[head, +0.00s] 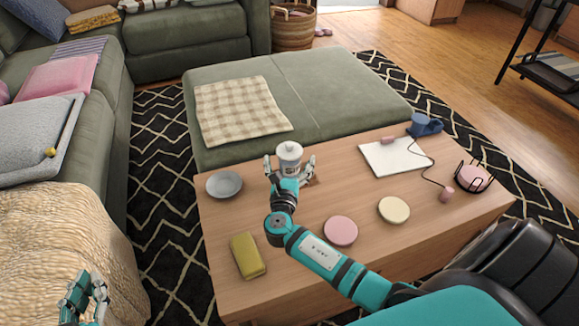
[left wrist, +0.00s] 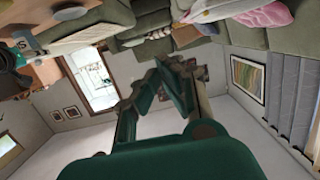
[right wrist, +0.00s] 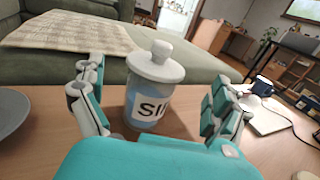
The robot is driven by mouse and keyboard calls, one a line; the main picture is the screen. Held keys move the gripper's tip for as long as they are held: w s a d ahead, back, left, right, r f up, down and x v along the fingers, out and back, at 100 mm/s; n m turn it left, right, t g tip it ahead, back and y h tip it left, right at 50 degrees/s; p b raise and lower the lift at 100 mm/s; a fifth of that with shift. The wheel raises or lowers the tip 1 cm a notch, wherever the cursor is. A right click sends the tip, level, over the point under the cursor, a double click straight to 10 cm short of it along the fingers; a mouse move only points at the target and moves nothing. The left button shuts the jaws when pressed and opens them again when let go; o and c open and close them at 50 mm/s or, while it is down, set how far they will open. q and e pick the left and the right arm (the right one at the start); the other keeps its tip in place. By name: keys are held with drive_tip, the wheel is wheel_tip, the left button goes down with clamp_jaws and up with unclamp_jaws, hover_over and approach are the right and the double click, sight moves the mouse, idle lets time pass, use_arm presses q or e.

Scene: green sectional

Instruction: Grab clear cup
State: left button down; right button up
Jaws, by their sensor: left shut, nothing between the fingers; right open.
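A clear, bluish jar-like cup (head: 289,163) with a white knobbed lid and a white label stands upright on the wooden table (head: 230,290). In the right wrist view the cup (right wrist: 148,107) is between the two fingers, with a visible gap on each side; the label shows the letters "SI". My right gripper (head: 289,168) is open around the cup; its palm hides the cup's lower part in the head view. My left gripper (head: 88,288) is shut and empty, low at the left beside the beige-covered seat, far from the cup.
On the table are a grey plate (head: 224,184), a yellow-green case (head: 247,255), a pink disc (head: 341,231), a cream disc (head: 394,210), a white pad (head: 390,158) and a wire holder with a pink item (head: 473,177). A green ottoman (head: 335,95) adjoins the table's far side.

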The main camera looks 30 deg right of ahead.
sight(289, 152)
drive_tip(key=b+x, duration=0.2)
drive_tip(key=x, duration=0.3)
drive_tip(key=shift+w+a+r, duration=0.1)
drive_tip(key=shift+w+a, duration=0.05)
use_arm(q)
wheel_tip(289, 152, up, 8)
drive_tip(key=d+t+h, duration=0.1)
drive_tip(key=t, duration=0.4)
drive_tip(key=shift+d+h, duration=0.15)
drive_tip(key=shift+h, duration=0.15)
drive_tip(key=shift+w+f, duration=0.1)
use_arm(e)
drive_tip(key=shift+c, duration=0.4)
drive_tip(key=c, duration=1.6)
drive_tip(key=shift+c, duration=0.5)
drive_tip(key=shift+r, duration=0.15)
